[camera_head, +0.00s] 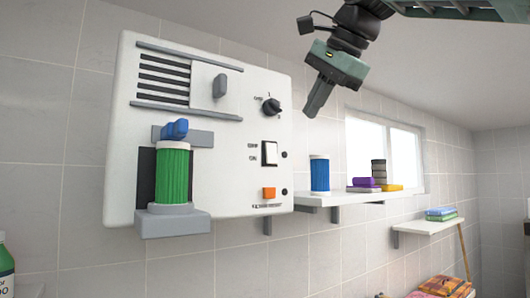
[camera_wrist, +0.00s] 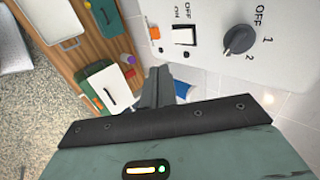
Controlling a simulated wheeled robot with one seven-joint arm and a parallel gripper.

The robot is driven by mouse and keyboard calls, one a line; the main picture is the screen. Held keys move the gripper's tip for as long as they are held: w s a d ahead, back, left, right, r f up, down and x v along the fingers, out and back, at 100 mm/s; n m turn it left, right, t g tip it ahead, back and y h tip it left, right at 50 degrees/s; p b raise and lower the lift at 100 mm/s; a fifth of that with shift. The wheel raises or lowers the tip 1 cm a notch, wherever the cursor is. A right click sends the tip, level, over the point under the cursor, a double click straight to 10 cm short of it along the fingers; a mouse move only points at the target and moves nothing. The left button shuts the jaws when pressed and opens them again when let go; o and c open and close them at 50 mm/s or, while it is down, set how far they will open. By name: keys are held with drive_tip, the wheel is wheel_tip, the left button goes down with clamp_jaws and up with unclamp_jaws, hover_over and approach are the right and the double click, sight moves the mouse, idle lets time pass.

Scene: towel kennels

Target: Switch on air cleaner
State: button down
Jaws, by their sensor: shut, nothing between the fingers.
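The air cleaner (camera_head: 225,175) is a white box on the tiled wall. A green ribbed filter (camera_head: 173,175) stands upright in the lower-left bay, below a blue latch (camera_head: 174,129). On the right are a dark knob (camera_head: 271,106) marked OFF, 1, 2, a white rocker switch (camera_head: 270,153) and an orange button (camera_head: 268,193). My gripper (camera_head: 313,110) is shut and empty, right of the knob, apart from the panel.
A wall shelf (camera_head: 320,199) right of the cleaner holds a blue filter (camera_head: 319,175), purple and yellow items and a dark stack. A farther shelf (camera_head: 428,226) holds folded towels. A bottle (camera_head: 6,268) stands lower left. The wrist view shows a wooden surface (camera_wrist: 62,70) with containers below.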

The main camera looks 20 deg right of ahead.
drive_tip(key=p, duration=0.3)
approach(273, 161)
wheel_tip(273, 161, down, 5)
drive_tip(key=w, duration=0.3)
drive_tip(key=shift+w+a+p, duration=0.4)
drive_tip(key=shift+w+a, duration=0.05)
drive_tip(key=shift+a, duration=0.2)
drive_tip(key=shift+w+f+t+b, duration=0.15)
drive_tip(key=shift+f+t+b, duration=0.25)
drive_tip(key=shift+b, duration=0.8)
drive_tip(key=shift+a+r+p, duration=0.1)
drive_tip(key=shift+r+p, duration=0.25)
drive_tip(key=shift+p, duration=0.1)
drive_tip(key=shift+r, duration=0.1)
